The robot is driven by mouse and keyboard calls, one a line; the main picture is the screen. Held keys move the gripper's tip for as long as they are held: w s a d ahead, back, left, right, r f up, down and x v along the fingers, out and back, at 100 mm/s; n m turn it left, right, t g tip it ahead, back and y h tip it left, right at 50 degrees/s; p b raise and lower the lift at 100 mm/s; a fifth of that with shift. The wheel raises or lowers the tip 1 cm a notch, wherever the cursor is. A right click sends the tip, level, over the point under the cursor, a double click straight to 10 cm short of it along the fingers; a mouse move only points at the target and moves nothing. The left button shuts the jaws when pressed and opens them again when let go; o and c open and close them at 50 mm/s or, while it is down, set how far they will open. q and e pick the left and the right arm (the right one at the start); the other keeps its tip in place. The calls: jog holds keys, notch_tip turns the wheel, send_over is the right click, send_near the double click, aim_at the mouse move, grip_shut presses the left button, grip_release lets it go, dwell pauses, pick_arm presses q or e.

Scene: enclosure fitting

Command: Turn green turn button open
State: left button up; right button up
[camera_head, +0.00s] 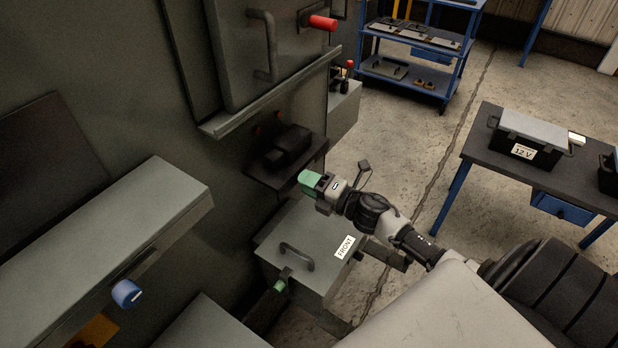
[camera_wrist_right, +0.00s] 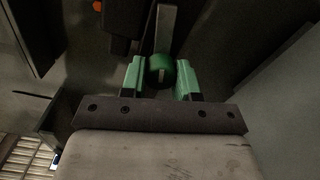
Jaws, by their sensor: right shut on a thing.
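My right gripper (camera_head: 312,182) reaches in from the right, just below and right of the dark block on the enclosure wall. In the right wrist view, its green finger pads (camera_wrist_right: 160,82) stand on either side of the green turn button (camera_wrist_right: 160,66), shut on it. The button is round with a pale mark on its face. A grey bar (camera_wrist_right: 165,28) extends from behind it, upward in that view. In the head view, the held button cannot be told apart from the green fingertips. My left gripper is not in view.
A black block (camera_head: 287,148) sits on a ledge near the gripper. Below is a grey box marked FRONT (camera_head: 312,245), with a handle and another small green part (camera_head: 280,286). A blue knob (camera_head: 126,293) is at lower left, a red one (camera_head: 322,22) at top. A table (camera_head: 480,140) stands right.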

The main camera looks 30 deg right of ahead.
jog(key=shift+r+m+p, duration=0.1)
jog(key=shift+m+p, duration=0.5)
jog(key=shift+m, duration=1)
jog(key=o, duration=0.9)
jog(key=shift+s, duration=0.1)
jog(key=b+v, duration=0.1)
jog(key=v, duration=0.9)
jog(key=shift+s+d+b, duration=0.15)
jog(key=shift+s+b, duration=0.15)
jog(key=shift+b, duration=0.05)
